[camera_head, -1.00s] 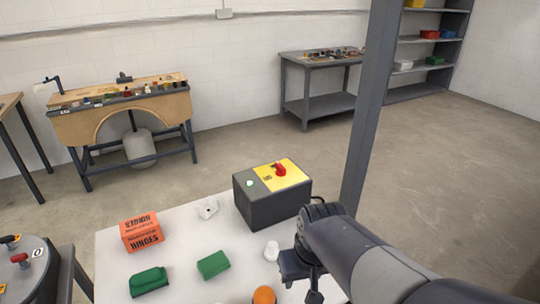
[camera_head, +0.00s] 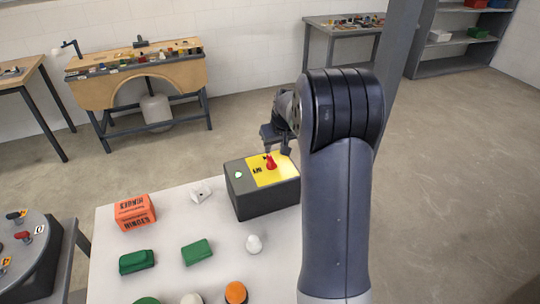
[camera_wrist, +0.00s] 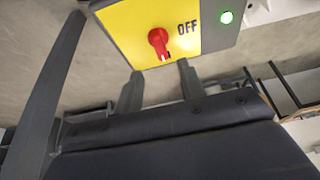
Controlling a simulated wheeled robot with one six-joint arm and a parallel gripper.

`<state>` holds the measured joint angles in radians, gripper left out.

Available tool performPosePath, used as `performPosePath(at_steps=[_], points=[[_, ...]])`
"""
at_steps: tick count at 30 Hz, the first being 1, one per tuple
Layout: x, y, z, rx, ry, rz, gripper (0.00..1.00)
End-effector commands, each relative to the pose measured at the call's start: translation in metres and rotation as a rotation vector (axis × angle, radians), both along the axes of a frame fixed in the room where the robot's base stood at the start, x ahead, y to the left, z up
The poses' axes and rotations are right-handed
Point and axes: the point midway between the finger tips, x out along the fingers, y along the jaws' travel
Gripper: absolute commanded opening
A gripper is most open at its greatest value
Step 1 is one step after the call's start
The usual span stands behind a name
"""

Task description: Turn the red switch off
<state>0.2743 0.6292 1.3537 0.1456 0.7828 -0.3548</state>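The red switch (camera_head: 270,162) is a knob on the yellow top plate of a dark grey box (camera_head: 262,203). In the wrist view the red knob (camera_wrist: 158,42) points down toward the gripper, with a pale mark at its lower end. The printed word OFF (camera_wrist: 187,27) is to its right, and a green light (camera_wrist: 226,17) is lit. My gripper (camera_head: 277,151) is above the box's far edge. Its two fingers are apart with nothing between them, and the fingertips (camera_wrist: 158,66) are just short of the knob, not visibly touching it.
The white table (camera_head: 220,270) also holds an orange box (camera_head: 134,212), green blocks (camera_head: 196,252), a white rounded object (camera_head: 254,244) and an orange-topped piece (camera_head: 236,292). A grey post (camera_head: 400,40) rises behind the arm. A round panel with knobs (camera_head: 25,250) is at left.

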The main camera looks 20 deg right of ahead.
Motion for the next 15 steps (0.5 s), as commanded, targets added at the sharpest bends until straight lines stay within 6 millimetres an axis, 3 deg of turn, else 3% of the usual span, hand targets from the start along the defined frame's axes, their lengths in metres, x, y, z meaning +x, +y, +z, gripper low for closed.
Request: performPosePath(at_steps=[9, 15], points=[[0.020, 0.001, -0.050, 0.001, 0.006, -0.001, 0.38], [0.029, 0.000, -0.072, 0.001, 0.003, -0.001, 0.38]])
